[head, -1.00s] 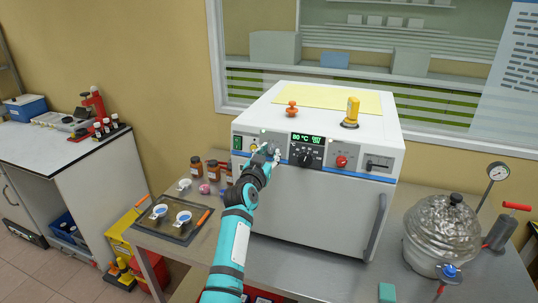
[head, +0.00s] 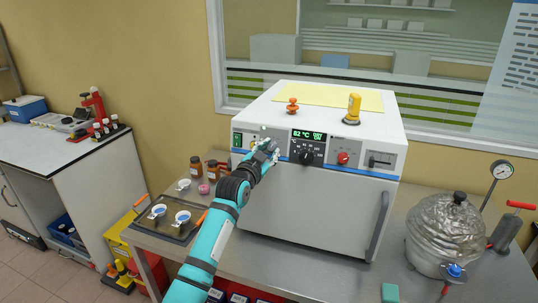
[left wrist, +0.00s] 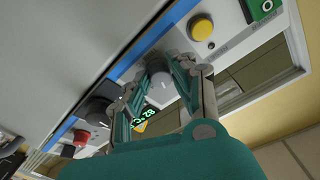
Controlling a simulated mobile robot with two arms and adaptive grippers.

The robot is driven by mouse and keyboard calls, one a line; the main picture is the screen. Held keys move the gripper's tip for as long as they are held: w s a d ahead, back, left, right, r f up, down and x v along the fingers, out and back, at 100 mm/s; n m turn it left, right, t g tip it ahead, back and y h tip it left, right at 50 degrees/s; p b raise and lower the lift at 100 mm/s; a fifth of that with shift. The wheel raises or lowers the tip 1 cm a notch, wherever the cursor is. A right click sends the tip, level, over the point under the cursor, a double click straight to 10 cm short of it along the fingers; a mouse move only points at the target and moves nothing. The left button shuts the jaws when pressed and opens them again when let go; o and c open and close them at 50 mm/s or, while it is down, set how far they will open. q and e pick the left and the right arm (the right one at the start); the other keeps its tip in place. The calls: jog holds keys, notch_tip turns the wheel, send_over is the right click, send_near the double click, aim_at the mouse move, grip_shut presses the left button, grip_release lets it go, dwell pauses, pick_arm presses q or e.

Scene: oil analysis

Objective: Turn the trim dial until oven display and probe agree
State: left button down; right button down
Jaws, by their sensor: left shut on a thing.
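The white oven (head: 305,205) stands on the metal bench in the head view. Its green display (head: 308,135) reads about 82 °C, with smaller figures beside it that I cannot read surely. My left gripper (head: 270,149) is at the panel left of the black knob (head: 306,155). In the left wrist view, the fingers of my left gripper (left wrist: 172,80) are shut around a grey dial (left wrist: 158,76), which they partly hide. A yellow device (head: 353,106), perhaps the probe, stands on top of the oven. My right gripper is not in view.
A red knob (head: 342,158) is farther right on the panel. A yellow button (left wrist: 200,28) and a green switch (left wrist: 265,7) are near the held dial. An orange-red knob (head: 292,104) stands on the oven. A wrapped pot (head: 444,235) stands at right.

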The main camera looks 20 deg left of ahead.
pick_arm(q)
jog(key=shift+m+h, duration=0.3)
jog(key=shift+m, duration=0.5)
jog(key=c, duration=1.1)
grip_release()
jog(key=s+a, duration=0.1)
jog(key=s, duration=1.1)
jog(key=shift+a, duration=0.25)
